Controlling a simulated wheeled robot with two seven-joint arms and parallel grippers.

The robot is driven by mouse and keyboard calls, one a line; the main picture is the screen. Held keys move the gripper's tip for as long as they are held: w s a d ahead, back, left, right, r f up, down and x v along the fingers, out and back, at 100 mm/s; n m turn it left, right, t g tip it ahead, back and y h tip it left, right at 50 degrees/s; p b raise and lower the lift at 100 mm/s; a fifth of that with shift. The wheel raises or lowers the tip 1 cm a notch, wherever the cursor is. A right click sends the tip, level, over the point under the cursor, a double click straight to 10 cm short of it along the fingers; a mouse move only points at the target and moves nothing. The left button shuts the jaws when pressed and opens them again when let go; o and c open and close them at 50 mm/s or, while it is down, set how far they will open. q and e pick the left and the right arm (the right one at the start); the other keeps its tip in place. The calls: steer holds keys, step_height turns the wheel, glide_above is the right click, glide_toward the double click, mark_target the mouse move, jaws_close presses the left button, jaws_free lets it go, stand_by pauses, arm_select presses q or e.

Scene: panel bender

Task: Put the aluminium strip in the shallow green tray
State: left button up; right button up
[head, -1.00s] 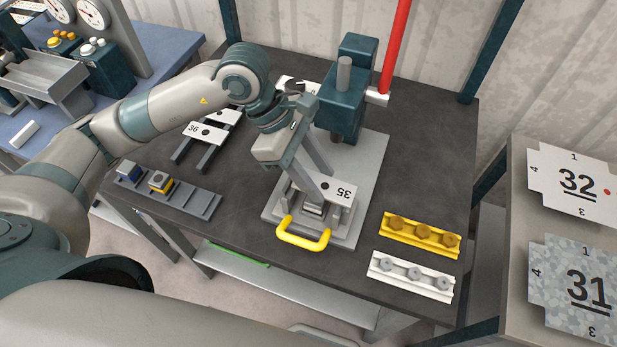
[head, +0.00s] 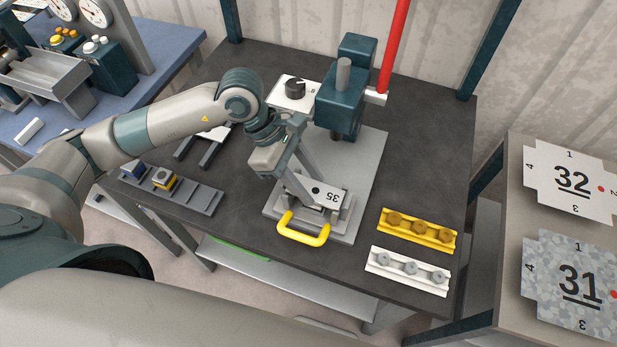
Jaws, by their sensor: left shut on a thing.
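A pale metal strip marked 35 (head: 327,196), with a dark hole, is at the front of the press on its grey base plate; I take it as the aluminium strip. My left gripper (head: 303,199) is shut on it near its left end. Whether the strip still touches the fixture under it, I cannot tell. A green edge (head: 240,249), possibly the shallow green tray, shows low at the table's front, on or by the shelf below; most of it is hidden. My right gripper is out of view.
The teal press (head: 342,100) with its red lever (head: 395,45) stands behind the strip. A yellow handle (head: 303,233) sits in front. Yellow (head: 418,231) and white (head: 408,271) bolt racks are at right, a grey block rack (head: 190,193) at left.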

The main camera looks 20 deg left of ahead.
arm_select(q)
steer(key=shift+f+b, duration=0.3)
steer(key=shift+b, duration=0.1)
steer(key=o, duration=1.3)
steer(key=shift+r, duration=0.1)
